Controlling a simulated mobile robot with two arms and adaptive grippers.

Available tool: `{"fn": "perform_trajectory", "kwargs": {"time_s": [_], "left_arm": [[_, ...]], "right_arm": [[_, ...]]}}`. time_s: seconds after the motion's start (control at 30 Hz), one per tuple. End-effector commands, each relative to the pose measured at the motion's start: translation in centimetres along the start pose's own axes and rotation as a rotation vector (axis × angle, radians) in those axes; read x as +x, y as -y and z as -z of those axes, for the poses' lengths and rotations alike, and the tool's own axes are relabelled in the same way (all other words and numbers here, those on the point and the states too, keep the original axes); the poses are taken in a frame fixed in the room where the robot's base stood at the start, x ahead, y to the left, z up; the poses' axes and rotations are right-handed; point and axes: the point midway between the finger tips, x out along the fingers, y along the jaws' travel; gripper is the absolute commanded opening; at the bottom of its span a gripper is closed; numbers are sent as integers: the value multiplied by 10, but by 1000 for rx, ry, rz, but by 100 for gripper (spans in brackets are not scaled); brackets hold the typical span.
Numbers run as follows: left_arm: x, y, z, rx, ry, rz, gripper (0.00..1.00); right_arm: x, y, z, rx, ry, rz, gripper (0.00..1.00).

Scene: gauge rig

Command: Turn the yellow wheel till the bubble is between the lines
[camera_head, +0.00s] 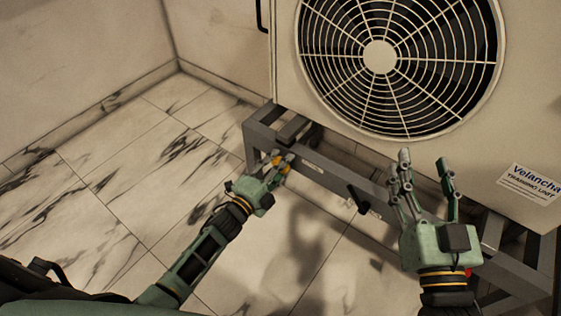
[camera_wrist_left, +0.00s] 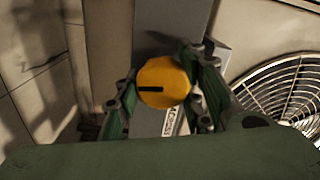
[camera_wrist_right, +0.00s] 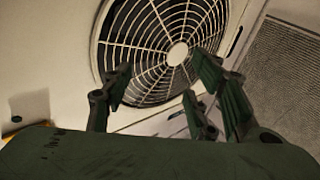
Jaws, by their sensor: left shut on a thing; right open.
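The yellow wheel (camera_wrist_left: 165,82) is a round knob with a black slot mark, on the grey frame below the fan unit. In the head view it shows only in part (camera_head: 279,163) between my left fingers. My left gripper (camera_head: 278,166) is shut on the wheel, with fingers on both sides of it in the left wrist view (camera_wrist_left: 162,92). A label strip (camera_head: 312,164) on the frame beam lies right of the wheel; I cannot make out a bubble or lines. My right gripper (camera_head: 430,172) is open and empty in front of the beam, and its spread fingers show in the right wrist view (camera_wrist_right: 165,95).
A large fan unit (camera_head: 380,57) stands on the grey metal frame (camera_head: 336,178). A black lever (camera_head: 359,199) sticks out of the beam between my grippers. A sign (camera_head: 530,184) is on the unit at right. Marble floor (camera_head: 110,190) is clear at left.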

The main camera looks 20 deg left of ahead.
Motion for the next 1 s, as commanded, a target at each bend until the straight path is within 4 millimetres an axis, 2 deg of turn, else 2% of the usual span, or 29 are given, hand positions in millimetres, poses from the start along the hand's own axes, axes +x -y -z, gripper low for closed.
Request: {"fn": "perform_trajectory", "kwargs": {"time_s": [0.2, 0.5, 0.73, 1.0], "left_arm": [[-2, -3, 1, -196, 4, -11, 10], [-2, -4, 3, -396, 3, -10, 10], [-2, -4, 4, -477, 1, -11, 10], [-2, -5, 5, -505, 0, -11, 10]], "right_arm": [[-13, -8, -52, -6, 282, -16, 53], [-43, -15, -102, -8, 553, -32, 53], [-59, -17, -119, -8, 661, -39, 53], [-65, -18, -125, -8, 697, -41, 53]]}}
